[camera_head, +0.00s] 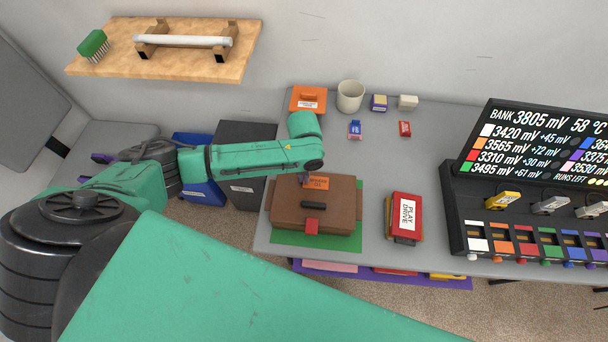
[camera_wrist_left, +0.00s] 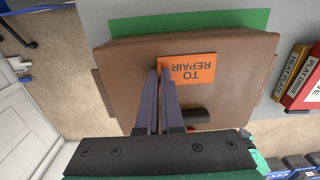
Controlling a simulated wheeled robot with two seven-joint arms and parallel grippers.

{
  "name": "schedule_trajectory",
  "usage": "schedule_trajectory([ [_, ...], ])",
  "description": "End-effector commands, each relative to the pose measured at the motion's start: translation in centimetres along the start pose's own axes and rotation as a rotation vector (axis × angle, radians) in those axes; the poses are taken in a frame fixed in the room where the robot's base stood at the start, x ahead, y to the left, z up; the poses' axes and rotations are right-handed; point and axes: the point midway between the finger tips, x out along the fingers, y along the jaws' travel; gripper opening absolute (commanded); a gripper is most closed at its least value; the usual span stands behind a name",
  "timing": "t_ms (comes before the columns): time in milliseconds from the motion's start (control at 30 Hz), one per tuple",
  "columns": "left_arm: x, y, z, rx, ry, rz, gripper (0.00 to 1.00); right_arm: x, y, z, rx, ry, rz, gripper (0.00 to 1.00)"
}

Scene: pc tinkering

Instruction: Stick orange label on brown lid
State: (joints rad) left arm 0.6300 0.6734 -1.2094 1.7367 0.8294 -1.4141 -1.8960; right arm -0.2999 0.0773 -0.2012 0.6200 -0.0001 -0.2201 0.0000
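The brown lid (camera_head: 335,208) is the top of a brown case with a dark handle (camera_head: 313,205) and a red patch near its front edge. It fills the middle of the left wrist view (camera_wrist_left: 130,60). The orange label (camera_head: 318,183), printed "TO REPAIR", is over the lid's far part; it also shows in the left wrist view (camera_wrist_left: 190,68). My left gripper (camera_wrist_left: 160,70) points down at the lid, its fingers close together with the label's edge between the tips. I cannot tell whether the label touches the lid. My right gripper is not in view.
The case stands on a green mat (camera_head: 290,240) on the grey table. A red "PLAY DRIVE" box (camera_head: 407,212) is to its right. An orange box (camera_head: 308,98) and white mug (camera_head: 350,96) stand behind. A black display rack (camera_head: 455,215) fills the right.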

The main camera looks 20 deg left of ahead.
Motion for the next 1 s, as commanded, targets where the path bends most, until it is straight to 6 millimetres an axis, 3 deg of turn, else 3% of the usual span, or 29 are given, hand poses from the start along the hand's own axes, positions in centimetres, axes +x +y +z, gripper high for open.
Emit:
schedule_trajectory([
  [133, 0.2, 0.0, -0.1, 0.0, 0.004, 0.001, 0.0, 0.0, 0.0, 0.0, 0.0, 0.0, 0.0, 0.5],
  [200, 0.2, 0.0, -0.1, 0.0, 0.004, 0.001, 0.3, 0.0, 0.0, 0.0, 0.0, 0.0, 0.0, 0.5],
  [233, 0.1, 0.0, -0.1, 0.001, 0.004, 0.001, 0.38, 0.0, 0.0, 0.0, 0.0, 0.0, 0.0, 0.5],
  [667, -0.6, -0.1, 0.0, 0.001, 0.001, -0.003, 0.38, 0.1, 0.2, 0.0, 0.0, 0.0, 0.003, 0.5],
  [767, -2.0, 0.0, 0.0, 0.0, -0.001, -0.003, 0.38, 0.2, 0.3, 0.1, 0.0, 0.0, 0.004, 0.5],
  [1000, -8.7, 0.0, 0.0, 0.002, -0.004, -0.003, 0.38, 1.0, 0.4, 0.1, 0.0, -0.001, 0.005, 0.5],
])
